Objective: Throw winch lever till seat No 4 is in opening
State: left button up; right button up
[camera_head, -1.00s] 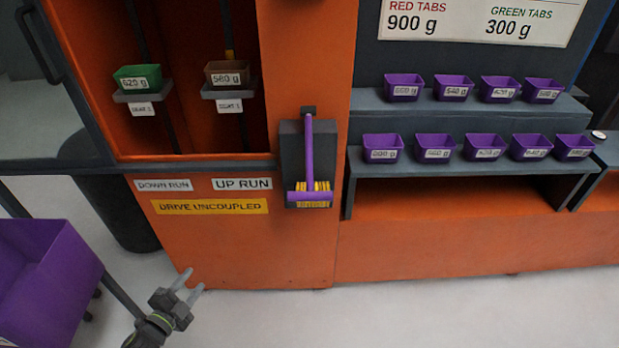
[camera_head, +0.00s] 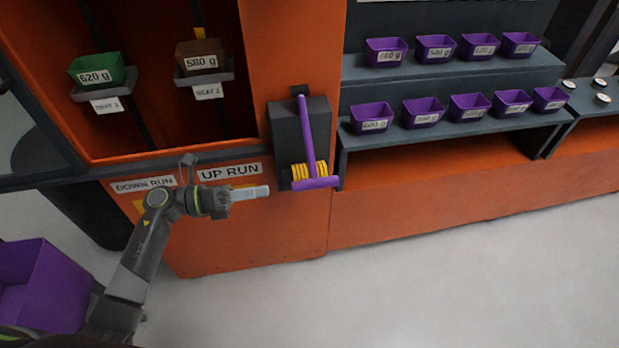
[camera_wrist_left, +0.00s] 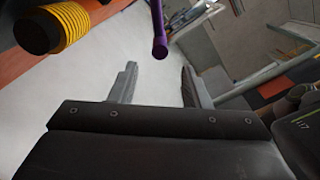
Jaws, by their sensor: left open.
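The winch lever (camera_head: 307,140) is purple with a crossbar handle at its lower end. It hangs down in front of a dark winch box with a yellow coil (camera_head: 309,171) on the orange cabinet. My left gripper (camera_head: 262,191) is just left of the handle, apart from it, pointing right. In the left wrist view the gripper (camera_wrist_left: 157,85) is open and empty, with the purple handle (camera_wrist_left: 159,40) ahead of the fingers. In the opening, one seat holds a green 620 g bucket (camera_head: 97,71) and another a brown 580 g bucket (camera_head: 200,55); the seat numbers are too blurred to read surely.
Purple tubs (camera_head: 423,111) stand on a two-step grey shelf (camera_head: 345,140) to the right. An UP RUN sign (camera_head: 229,172) and a DOWN RUN sign (camera_head: 145,185) are below the opening. A purple bin (camera_head: 55,290) is at lower left. The floor in front is clear.

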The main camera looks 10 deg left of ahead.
aim_at(312, 184)
pick_arm(q)
jog(key=p+x, duration=0.3)
jog(key=x, duration=0.8)
jog(key=shift+w+d, duration=0.1)
jog(key=shift+d, duration=0.2)
grip_shut()
